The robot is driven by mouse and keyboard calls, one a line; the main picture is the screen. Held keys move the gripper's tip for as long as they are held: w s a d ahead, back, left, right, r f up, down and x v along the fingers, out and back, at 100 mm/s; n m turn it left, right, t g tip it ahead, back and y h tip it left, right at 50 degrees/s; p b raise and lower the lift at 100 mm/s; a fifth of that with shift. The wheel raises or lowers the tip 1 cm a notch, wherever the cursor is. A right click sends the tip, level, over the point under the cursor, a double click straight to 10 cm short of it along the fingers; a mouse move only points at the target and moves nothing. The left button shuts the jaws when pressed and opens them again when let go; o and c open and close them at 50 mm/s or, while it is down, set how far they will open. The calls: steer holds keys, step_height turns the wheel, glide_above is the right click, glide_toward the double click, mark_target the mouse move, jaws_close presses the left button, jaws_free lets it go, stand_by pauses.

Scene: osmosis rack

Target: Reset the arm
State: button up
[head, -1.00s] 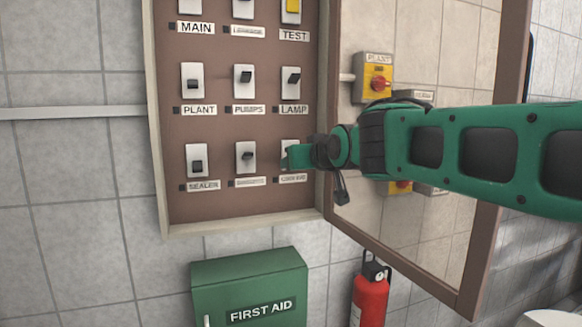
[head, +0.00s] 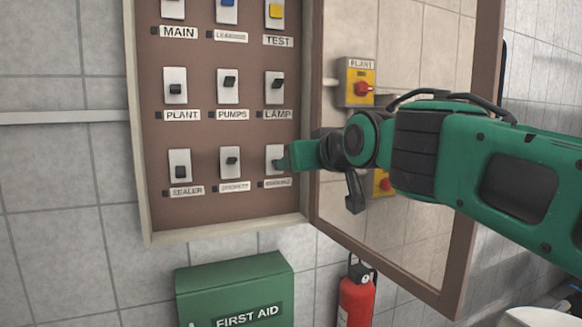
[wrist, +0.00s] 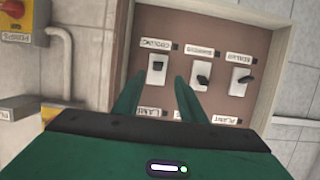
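My gripper (head: 284,161) is in front of the lower right switch of the brown switch panel (head: 205,138) in the head view. My green arm reaches in from the right. In the wrist view, which shows the panel upside down, the two fingers of my gripper (wrist: 160,82) stand apart with nothing between them. The switch labelled COOLING (wrist: 157,66) lies just beyond the fingertips. In the head view this switch (head: 271,152) is partly hidden by the gripper. I cannot tell whether a finger touches the panel.
The panel's open door (head: 459,230) hangs on the right, behind my arm. Yellow boxes with red knobs, one a PLANT box (head: 356,84), are on the wall behind it. A green first aid box (head: 235,285) and a red extinguisher (head: 354,299) are below.

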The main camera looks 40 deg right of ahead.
steer(key=x, duration=1)
steer(key=shift+w+d, duration=0.2)
steer(key=shift+d, duration=0.05)
stand_by(0.4)
